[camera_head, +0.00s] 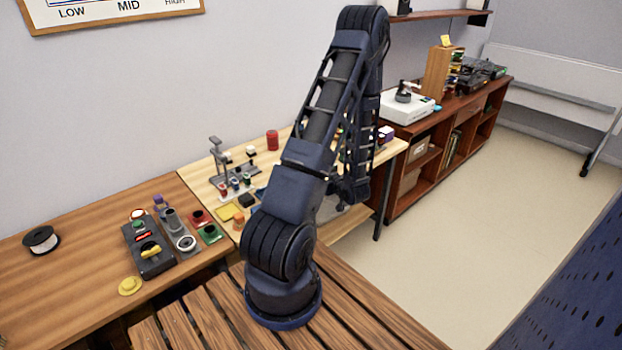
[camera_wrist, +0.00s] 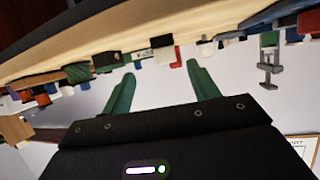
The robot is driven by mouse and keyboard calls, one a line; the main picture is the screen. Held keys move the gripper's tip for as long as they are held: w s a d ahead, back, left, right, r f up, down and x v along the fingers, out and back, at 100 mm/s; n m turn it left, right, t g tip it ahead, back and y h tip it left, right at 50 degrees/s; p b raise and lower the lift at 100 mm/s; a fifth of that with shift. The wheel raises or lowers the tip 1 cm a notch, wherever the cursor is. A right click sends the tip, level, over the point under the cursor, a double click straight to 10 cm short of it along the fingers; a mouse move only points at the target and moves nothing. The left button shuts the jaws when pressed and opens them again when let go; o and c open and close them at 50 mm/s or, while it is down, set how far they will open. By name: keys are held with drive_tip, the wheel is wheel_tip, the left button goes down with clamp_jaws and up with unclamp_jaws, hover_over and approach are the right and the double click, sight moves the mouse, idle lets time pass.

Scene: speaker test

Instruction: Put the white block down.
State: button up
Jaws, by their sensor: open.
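My gripper (camera_wrist: 160,72) shows in the wrist view as two green fingers spread wide apart, with nothing held between them. The wrist view is upside down, with the light wooden table (camera_wrist: 215,14) along the top and small things standing on it beyond the fingertips. In the head view my gripper is mostly hidden behind my arm, over the right part of the light table (camera_head: 196,174). A small white block-like piece (camera_head: 251,150) stands near a grey stand, and a white and purple piece (camera_head: 386,132) is right of my arm. I cannot tell which is the white block.
A grey stand (camera_head: 217,160) and a red cylinder (camera_head: 272,140) are on the light table. A brown shelf unit (camera_head: 440,150) stands at right, beside open floor.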

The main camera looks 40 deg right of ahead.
drive_tip(key=x, duration=0.5)
drive_tip(key=shift+a, duration=0.1)
drive_tip(key=shift+a+r+x, duration=0.15)
drive_tip(key=shift+x, duration=1.15)
drive_tip(key=shift+a+r+x, duration=0.1)
drive_tip(key=shift+x, duration=1.25)
drive_tip(key=shift+w, duration=0.1)
drive_tip(key=c, duration=1.1)
drive_tip(key=shift+c, duration=0.2)
drive_tip(key=shift+r, duration=0.1)
wheel_tip(320, 180, up, 20)
drive_tip(key=shift+w, duration=0.1)
